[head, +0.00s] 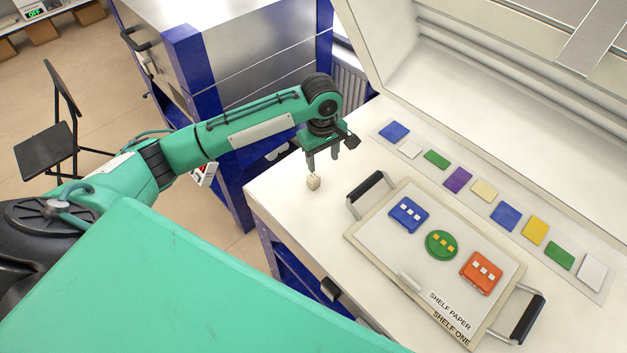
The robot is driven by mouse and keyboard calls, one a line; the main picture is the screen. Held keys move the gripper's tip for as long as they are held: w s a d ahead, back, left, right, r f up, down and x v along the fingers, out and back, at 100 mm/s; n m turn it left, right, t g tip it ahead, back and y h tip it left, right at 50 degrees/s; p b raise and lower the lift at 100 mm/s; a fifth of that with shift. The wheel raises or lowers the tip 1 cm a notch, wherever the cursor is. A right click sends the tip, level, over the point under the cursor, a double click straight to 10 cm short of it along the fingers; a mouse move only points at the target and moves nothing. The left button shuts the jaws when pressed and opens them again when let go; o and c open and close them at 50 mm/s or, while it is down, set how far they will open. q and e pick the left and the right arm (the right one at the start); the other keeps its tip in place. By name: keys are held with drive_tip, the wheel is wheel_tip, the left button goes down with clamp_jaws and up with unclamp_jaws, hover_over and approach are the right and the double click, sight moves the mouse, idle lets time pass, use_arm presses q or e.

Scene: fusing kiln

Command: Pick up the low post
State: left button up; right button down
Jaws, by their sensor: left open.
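A small beige post (313,182) stands on the white kiln bed near its left edge, left of the shelf board. It is short and looks upright. My left gripper (322,165) points down just above and slightly right of the post, its fingers apart, with nothing seen between them. One finger is close to the post's top; I cannot tell whether they touch. My right gripper does not show.
A shelf board (362,238) with two black handles carries blue, green and orange tiles and a white bar (410,282). A strip of coloured glass samples (457,179) lies behind it. The raised kiln lid (480,90) stands at the back.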

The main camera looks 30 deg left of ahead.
use_arm(q)
wheel_tip(320, 180, up, 2)
drive_tip(key=w+a+n, duration=0.2)
drive_tip(key=a, duration=0.1)
drive_tip(key=p, duration=0.2)
hover_over(314, 176)
drive_tip(key=f, duration=0.8)
drive_tip(key=shift+w+d, duration=0.1)
drive_tip(key=shift+w, duration=0.15)
drive_tip(key=f, duration=0.1)
drive_tip(key=f+p, duration=0.1)
drive_tip(key=f, duration=0.2)
drive_tip(key=shift+s+a+f, duration=0.2)
drive_tip(key=shift+s+f, duration=0.05)
drive_tip(key=shift+f, duration=0.45)
drive_tip(key=shift+c, duration=0.4)
drive_tip(key=c, duration=1)
